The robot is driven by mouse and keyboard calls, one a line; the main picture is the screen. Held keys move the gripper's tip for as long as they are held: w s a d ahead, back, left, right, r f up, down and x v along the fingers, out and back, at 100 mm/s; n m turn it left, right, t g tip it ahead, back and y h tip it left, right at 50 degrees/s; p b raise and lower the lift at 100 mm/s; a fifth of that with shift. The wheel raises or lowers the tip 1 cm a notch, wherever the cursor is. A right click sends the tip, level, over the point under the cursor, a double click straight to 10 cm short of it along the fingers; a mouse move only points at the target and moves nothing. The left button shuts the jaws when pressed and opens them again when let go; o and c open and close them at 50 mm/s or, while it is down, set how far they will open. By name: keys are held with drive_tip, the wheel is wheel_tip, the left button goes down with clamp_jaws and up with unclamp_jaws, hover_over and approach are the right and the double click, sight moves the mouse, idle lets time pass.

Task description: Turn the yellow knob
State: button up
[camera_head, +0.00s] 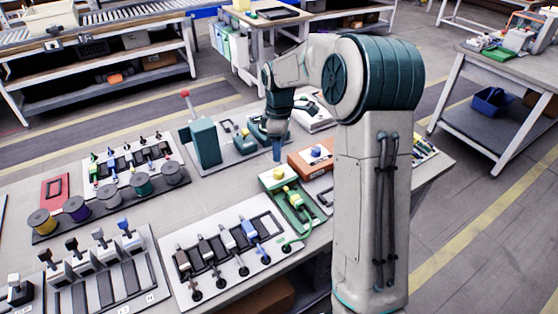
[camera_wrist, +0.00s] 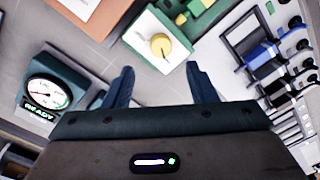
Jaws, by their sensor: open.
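The yellow knob (camera_head: 279,173) sits on top of a small white-topped green box near the middle of the bench. In the wrist view the yellow knob (camera_wrist: 161,46) is round, with a thin dark pointer line, on a pale panel. My gripper (camera_head: 277,155) is behind the knob in the head view, pointing down, its fingertips small there. In the wrist view my gripper (camera_wrist: 162,75) has its two blue fingers spread wide with nothing between them. The knob shows just beyond the gap between the fingertips, apart from both.
An orange box with a blue knob (camera_head: 315,151) stands beside the knob's box. A green tray with a yellow-green tool (camera_head: 292,197) lies in front. A gauge reading READY (camera_wrist: 45,92) is at left in the wrist view.

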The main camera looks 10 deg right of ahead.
wheel_tip(320, 180, up, 6)
drive_tip(key=shift+w+d+f, duration=0.1)
drive_tip(key=shift+w, duration=0.05)
idle(1.2)
